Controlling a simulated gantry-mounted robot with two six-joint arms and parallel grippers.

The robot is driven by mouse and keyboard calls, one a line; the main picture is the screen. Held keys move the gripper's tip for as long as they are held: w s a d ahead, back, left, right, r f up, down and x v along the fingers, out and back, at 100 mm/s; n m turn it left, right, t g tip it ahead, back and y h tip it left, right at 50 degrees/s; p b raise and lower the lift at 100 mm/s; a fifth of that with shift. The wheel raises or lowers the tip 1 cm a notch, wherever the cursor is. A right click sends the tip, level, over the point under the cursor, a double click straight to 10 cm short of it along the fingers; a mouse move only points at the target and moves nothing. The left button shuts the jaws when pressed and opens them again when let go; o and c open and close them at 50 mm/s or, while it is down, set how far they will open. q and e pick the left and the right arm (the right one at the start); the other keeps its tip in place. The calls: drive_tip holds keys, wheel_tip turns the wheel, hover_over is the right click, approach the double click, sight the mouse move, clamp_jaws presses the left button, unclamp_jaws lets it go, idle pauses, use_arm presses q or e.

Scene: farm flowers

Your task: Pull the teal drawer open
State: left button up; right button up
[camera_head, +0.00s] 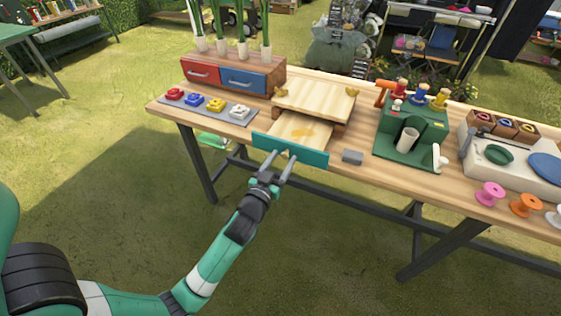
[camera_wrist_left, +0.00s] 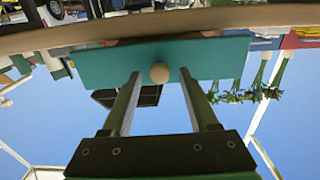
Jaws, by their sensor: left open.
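The teal drawer (camera_head: 315,157) juts out from under a wooden box (camera_head: 315,97) at the table's front edge, and its pale wooden inside shows. In the left wrist view, the teal front panel (camera_wrist_left: 100,65) fills the upper middle, with a round wooden knob (camera_wrist_left: 159,73) at its centre. My left gripper (camera_head: 280,160) is in front of the panel. Its jaws are open, with one finger on each side of the knob; it also shows in the left wrist view (camera_wrist_left: 160,80), with gaps between knob and fingers. My right gripper is not in view.
A grey mat (camera_head: 238,121) with several coloured items lies left of the drawer. A red drawer (camera_head: 200,73) and a blue drawer (camera_head: 243,80) stand behind it. Open grass lies in front.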

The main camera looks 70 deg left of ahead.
use_arm(q)
drive_tip(key=v, duration=1.1)
drive_tip(key=shift+s+d, duration=0.2)
drive_tip(key=shift+d, duration=0.05)
